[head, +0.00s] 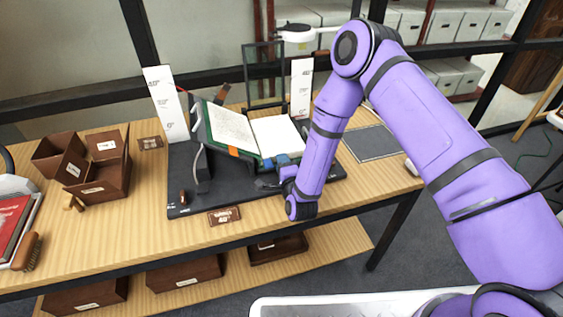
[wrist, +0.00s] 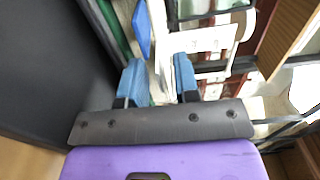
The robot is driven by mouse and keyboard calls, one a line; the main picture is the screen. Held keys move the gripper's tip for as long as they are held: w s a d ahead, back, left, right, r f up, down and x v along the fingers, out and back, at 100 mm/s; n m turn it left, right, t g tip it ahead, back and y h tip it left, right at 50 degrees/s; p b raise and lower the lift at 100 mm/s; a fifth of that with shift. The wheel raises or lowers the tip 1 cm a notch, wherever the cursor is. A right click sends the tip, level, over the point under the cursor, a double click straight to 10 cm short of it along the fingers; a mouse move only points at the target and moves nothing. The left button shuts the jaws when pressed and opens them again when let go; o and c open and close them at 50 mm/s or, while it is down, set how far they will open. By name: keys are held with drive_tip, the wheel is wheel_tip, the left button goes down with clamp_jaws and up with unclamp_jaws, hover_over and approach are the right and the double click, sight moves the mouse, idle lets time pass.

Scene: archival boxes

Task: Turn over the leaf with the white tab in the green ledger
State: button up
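The green ledger (head: 203,132) lies open on a dark cradle, its white pages (head: 275,136) facing up. An orange tab (head: 233,152) sticks out at the lower edge of the left page. A blue tab (head: 267,163) shows near the lower middle, and a blue tab also shows in the wrist view (wrist: 142,30). I cannot make out a white tab for certain. My gripper (head: 286,161) is at the ledger's lower right edge. In the wrist view its blue fingers (wrist: 159,62) stand apart, with pale page edges beyond and between them. I cannot tell whether they touch a leaf.
The cradle stands on a black base board (head: 222,192) with white scale boards (head: 166,104) behind. Brown boxes (head: 103,180) are at left on the wooden table. A dark flat mat (head: 371,143) lies at right. A glass panel (head: 263,75) stands behind the ledger.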

drive_tip(key=shift+w+a, duration=0.15)
drive_tip(key=shift+w, duration=0.25)
clamp_jaws()
